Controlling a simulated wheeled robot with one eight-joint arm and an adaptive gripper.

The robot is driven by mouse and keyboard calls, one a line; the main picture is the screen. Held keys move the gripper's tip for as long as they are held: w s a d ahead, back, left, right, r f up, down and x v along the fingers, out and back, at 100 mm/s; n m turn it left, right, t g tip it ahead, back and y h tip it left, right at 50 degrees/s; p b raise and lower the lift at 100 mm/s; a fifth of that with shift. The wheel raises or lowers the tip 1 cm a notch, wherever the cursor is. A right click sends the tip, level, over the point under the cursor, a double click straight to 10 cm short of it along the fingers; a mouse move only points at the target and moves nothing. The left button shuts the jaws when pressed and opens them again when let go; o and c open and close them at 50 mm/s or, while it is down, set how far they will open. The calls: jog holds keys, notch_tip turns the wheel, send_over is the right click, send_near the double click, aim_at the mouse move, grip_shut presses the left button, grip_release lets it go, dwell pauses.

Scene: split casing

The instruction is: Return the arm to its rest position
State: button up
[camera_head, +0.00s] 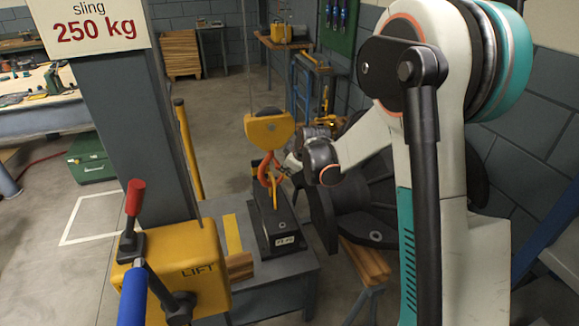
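My white and teal arm (440,150) fills the right side of the view and reaches left and down. Its end, my gripper (287,168), is small and dark beside the orange hook (266,170) under a yellow hoist block (269,130). I cannot tell whether the gripper touches the hook, or whether its fingers are open or shut. A yellow loop (275,188) shows at the hook. Below it a dark casing part (277,228) with a white label sits on a grey bench (270,280).
A yellow LIFT box (175,270) with a red-topped lever (135,200) and a blue handle (132,295) stands front left by a grey column (115,110). Large dark round parts (365,210) lie behind my arm. Open floor (215,150) lies behind the column.

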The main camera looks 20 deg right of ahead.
jog(key=s+a+r+m, duration=0.35)
jog(key=s+r, duration=0.95)
jog(key=s, duration=0.5)
jog(key=s+m+g, duration=0.1)
jog(key=s+m, duration=0.4)
jog(key=s, duration=1.6)
jog(key=shift+s+a+f+m+h, duration=0.15)
jog(key=shift+s+a+m+h, duration=0.2)
jog(key=shift+a, duration=0.1)
